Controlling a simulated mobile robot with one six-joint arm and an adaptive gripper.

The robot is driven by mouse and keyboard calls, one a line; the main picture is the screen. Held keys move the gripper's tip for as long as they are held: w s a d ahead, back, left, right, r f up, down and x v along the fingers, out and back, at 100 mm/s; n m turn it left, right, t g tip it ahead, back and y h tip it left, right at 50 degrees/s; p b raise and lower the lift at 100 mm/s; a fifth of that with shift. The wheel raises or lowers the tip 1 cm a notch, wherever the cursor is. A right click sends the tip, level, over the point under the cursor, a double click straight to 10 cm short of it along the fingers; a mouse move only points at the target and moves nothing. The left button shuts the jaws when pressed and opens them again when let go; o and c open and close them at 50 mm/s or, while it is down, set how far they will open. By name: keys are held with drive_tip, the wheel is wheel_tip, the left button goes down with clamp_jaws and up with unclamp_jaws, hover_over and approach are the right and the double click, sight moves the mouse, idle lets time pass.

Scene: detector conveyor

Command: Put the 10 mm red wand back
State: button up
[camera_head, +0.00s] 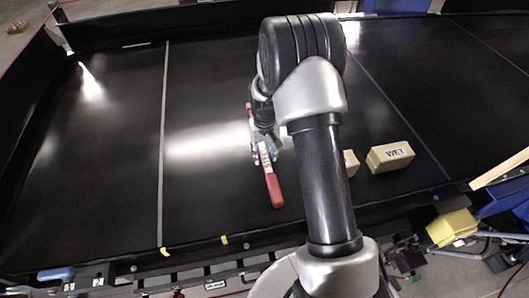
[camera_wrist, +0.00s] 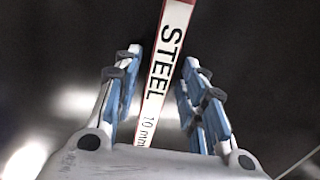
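The red wand (camera_head: 273,187) lies on the black conveyor belt (camera_head: 215,90), left of my arm, running from upper left to lower right in the head view. It has a white label; in the wrist view the wand (camera_wrist: 168,55) reads "STEEL" and "10 mm". My gripper (camera_head: 265,147) is over its middle. In the wrist view the two blue-padded fingers of my gripper (camera_wrist: 162,57) stand apart, one on each side of the wand, with gaps showing. The wand's middle is partly hidden by my gripper in the head view.
A tan block marked "WET" (camera_head: 390,156) sits on the belt right of my arm. Another tan block (camera_head: 351,163) is partly hidden by my arm. A blue handle (camera_head: 55,273) is at the front left edge, a yellow object (camera_head: 452,227) at front right. The belt's left is clear.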

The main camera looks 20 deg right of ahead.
idle(0.3)
wheel_tip(320, 180, up, 12)
drive_tip(key=b, duration=0.1)
wheel_tip(320, 180, up, 7)
hover_over(264, 155)
drive_tip(key=s+a, duration=0.2)
drive_tip(key=s, duration=0.2)
drive_tip(key=s+a+r+n+t, duration=0.15)
drive_tip(key=s+a+r, duration=0.25)
drive_tip(key=s+r, duration=0.45)
drive_tip(key=s+a+t, duration=0.3)
drive_tip(key=s+a, duration=0.1)
drive_tip(key=s, duration=1.2)
drive_tip(key=shift+a+r+n, duration=0.15)
drive_tip(key=shift+r+n, duration=0.15)
drive_tip(key=shift+n, duration=0.05)
